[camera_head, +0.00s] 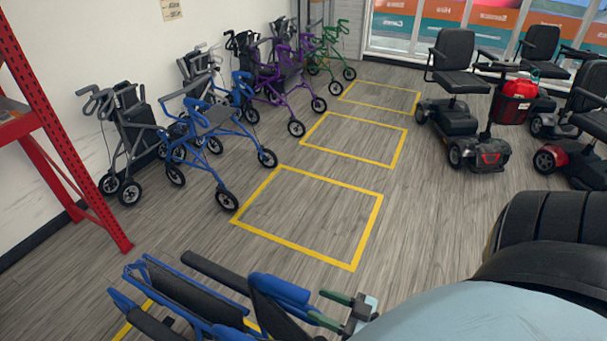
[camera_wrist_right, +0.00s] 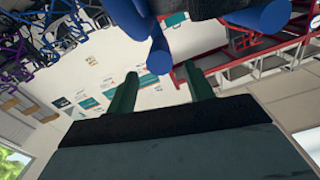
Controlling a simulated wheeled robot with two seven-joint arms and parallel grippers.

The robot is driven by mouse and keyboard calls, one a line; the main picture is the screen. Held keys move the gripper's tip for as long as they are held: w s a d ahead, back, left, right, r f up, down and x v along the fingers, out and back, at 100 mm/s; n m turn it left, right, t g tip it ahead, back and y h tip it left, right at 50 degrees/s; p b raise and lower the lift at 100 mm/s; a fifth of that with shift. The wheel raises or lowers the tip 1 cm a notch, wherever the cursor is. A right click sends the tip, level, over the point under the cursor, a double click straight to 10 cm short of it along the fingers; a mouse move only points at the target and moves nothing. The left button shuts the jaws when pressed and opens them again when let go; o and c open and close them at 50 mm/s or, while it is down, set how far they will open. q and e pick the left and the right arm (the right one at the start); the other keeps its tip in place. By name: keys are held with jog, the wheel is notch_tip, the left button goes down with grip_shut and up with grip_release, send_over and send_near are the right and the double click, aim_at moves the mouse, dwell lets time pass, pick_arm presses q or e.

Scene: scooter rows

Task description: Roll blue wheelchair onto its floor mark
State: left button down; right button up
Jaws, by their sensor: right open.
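The blue wheelchair (camera_head: 190,300), with blue frame and black panels, stands at the bottom of the head view, partly cut off by the picture edge. Yellow tape lines (camera_head: 135,318) show on the floor under and beside it. An empty yellow floor mark (camera_head: 356,232) lies beyond it; I cannot tell which mark is the wheelchair's. My right gripper (camera_head: 317,304), with green fingers, is open at the wheelchair's right side, close to a blue part. In the right wrist view the fingers (camera_wrist_right: 160,88) are apart, with a blue bar end (camera_wrist_right: 159,56) ahead between them. My left gripper is not in view.
Blue (camera_head: 215,135), purple (camera_head: 285,80) and green (camera_head: 330,55) rollators and a grey one (camera_head: 128,125) line the left wall. A red rack (camera_head: 60,140) stands at left. Mobility scooters (camera_head: 460,125) stand at right. The floor between is clear.

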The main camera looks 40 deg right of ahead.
jog(key=shift+v, duration=2.65)
